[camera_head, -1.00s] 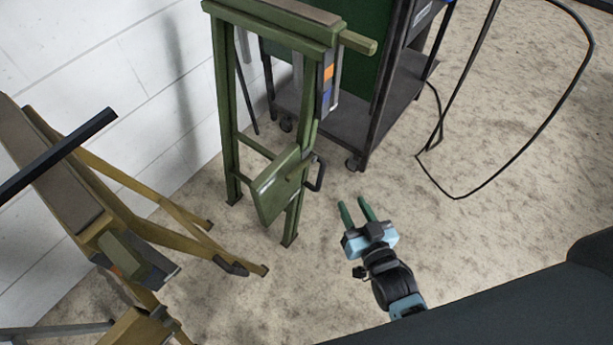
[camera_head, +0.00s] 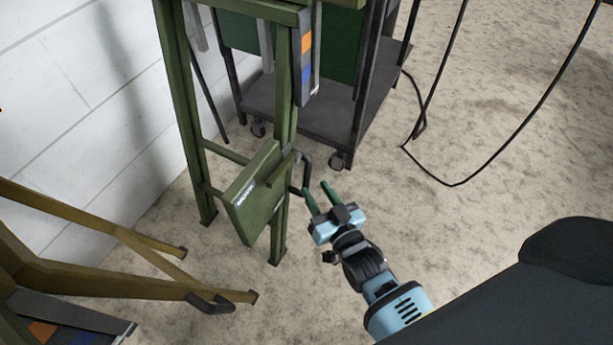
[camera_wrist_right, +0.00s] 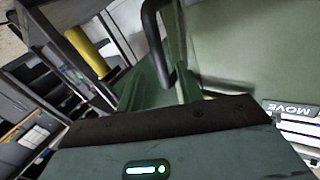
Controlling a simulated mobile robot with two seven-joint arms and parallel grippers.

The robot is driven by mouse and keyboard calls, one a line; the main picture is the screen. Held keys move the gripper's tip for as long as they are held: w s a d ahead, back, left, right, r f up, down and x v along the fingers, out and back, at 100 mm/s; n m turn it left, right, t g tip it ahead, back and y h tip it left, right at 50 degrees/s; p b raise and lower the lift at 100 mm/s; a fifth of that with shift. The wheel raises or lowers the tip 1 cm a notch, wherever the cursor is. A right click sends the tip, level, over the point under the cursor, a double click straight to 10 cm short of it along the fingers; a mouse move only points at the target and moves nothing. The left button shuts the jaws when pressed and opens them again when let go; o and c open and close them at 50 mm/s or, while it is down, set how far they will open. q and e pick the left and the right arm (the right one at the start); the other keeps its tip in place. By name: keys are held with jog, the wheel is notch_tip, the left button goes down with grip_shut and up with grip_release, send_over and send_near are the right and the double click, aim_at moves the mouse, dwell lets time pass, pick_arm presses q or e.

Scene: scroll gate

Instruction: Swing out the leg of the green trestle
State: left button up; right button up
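The green trestle (camera_head: 181,110) stands upright near the white wall, left of centre in the head view. A green panel (camera_head: 252,195) sits low between its posts. A black loop handle (camera_head: 305,172) sticks out at the panel's right side. My right gripper (camera_head: 317,191) is open, its two green fingers just in front of the handle. In the right wrist view the handle (camera_wrist_right: 160,50) shows between the open fingers; I cannot tell whether they touch it. My left gripper is not in view.
A yellow-brown trestle (camera_head: 120,286) stands at lower left, with its own black handle (camera_head: 210,304). A dark wheeled cart (camera_head: 330,118) stands behind the green trestle. A black cable (camera_head: 452,184) loops over the floor at right. The floor (camera_head: 440,230) right of my gripper is clear.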

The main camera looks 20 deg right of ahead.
aim_at(309, 179)
jog(key=shift+w+a+b, duration=0.2)
jog(key=shift+w+b, duration=0.7)
jog(key=shift+w, duration=1.85)
jog(key=shift+c, duration=0.2)
grip_shut()
